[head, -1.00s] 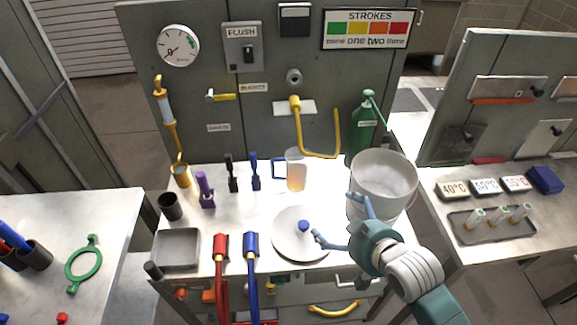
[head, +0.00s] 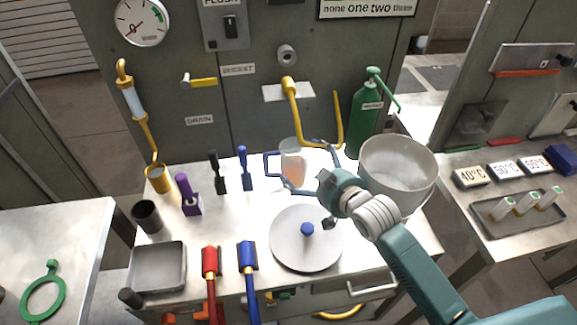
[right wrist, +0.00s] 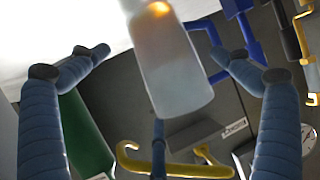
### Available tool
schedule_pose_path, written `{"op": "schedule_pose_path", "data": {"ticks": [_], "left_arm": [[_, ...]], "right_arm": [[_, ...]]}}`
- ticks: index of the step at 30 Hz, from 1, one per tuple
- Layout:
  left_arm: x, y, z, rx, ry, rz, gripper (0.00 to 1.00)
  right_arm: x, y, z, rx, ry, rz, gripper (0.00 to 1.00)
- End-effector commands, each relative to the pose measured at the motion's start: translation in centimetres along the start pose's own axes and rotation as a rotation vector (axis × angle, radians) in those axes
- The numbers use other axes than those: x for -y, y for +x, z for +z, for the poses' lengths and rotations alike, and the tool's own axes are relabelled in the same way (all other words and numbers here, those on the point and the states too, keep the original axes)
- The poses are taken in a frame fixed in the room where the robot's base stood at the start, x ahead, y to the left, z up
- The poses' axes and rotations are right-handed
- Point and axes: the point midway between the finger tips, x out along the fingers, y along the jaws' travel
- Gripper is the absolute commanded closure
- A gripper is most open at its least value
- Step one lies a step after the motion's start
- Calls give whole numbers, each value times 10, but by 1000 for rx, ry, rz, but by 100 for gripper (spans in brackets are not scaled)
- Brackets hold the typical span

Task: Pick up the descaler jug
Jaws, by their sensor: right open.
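A translucent jug (head: 291,167) with a blue handle (head: 271,163) stands upright on the bench, below the yellow spout. My right gripper (head: 299,163) is open, coming from the right, with its blue fingers reaching to the jug's sides. In the right wrist view the jug (right wrist: 176,68) lies between the two spread fingers (right wrist: 158,52), with visible gaps on both sides. The handle (right wrist: 208,58) is on the right there, close to the right fingertip. My left gripper is not in view.
A green bottle (head: 365,122) stands behind, and a large white bucket (head: 398,170) stands right of the jug, close to my right arm. A round lid (head: 292,250) with a blue knob lies in front. Black and blue upright tools (head: 244,170) stand left of the handle.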

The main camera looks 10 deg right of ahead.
Motion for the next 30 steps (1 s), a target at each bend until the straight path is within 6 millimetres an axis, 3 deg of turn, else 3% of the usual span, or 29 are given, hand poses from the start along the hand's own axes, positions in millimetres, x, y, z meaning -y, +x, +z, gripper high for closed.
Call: {"op": "schedule_pose_path", "data": {"ticks": [10,20,27,29,30], "left_arm": [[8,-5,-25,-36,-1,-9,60],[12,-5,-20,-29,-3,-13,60],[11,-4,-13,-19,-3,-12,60],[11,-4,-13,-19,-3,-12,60],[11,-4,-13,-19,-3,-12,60]], "right_arm": [[2,45,1,0,0,0,0],[2,51,2,1,-1,-1,2],[2,51,2,2,-1,0,50],[2,51,2,3,-1,0,62],[2,51,3,3,-1,0,63]]}}
